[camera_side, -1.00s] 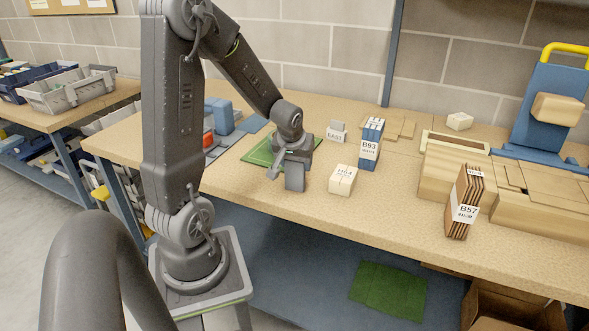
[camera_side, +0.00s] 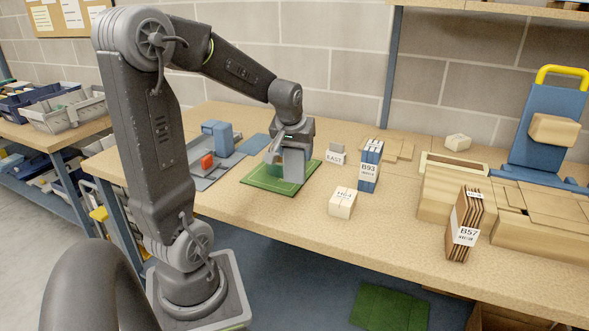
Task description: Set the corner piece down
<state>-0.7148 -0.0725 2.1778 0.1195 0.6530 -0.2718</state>
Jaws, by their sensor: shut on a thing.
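My gripper (camera_side: 283,170) is over the green mat (camera_side: 268,184) on the bench, its fingers pointing down. It is shut on a small piece that I take to be the corner piece. The fingers hide most of this piece. A teal-green patch (camera_side: 268,161) shows at the left of the fingers, and I cannot tell whether it belongs to the held piece. I cannot tell whether the held piece touches the mat.
To the right stand an EAST sign (camera_side: 336,155), a cream block (camera_side: 342,203), the blue B93 stack (camera_side: 370,166) and the brown B57 stack (camera_side: 463,228). The bench front is clear.

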